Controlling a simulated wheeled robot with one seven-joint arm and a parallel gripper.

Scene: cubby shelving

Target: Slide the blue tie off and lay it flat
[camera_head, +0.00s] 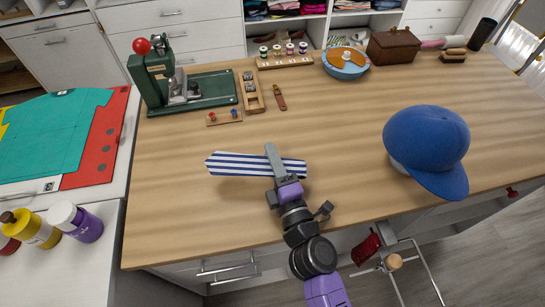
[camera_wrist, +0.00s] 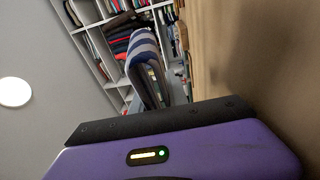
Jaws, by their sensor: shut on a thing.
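The blue-and-white striped tie (camera_head: 235,163) is stretched out from left to right at the front middle of the wooden table in the head view. My gripper (camera_head: 272,155) is shut on the tie, with its grey fingers across the cloth right of the tie's middle. The tie's wide pointed end reaches left of the fingers and a shorter part shows to the right. In the wrist view the striped tie (camera_wrist: 143,45) curves over the end of my gripper (camera_wrist: 152,88). I cannot tell whether the tie touches the table top.
A blue cap (camera_head: 427,145) on a stand is on the right of the table (camera_head: 330,120). A green press (camera_head: 165,80), a small wooden tray (camera_head: 251,92) and a round blue container (camera_head: 345,62) stand towards the back. A metal stand with a red piece (camera_head: 366,248) is at the front edge. The table's middle is clear.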

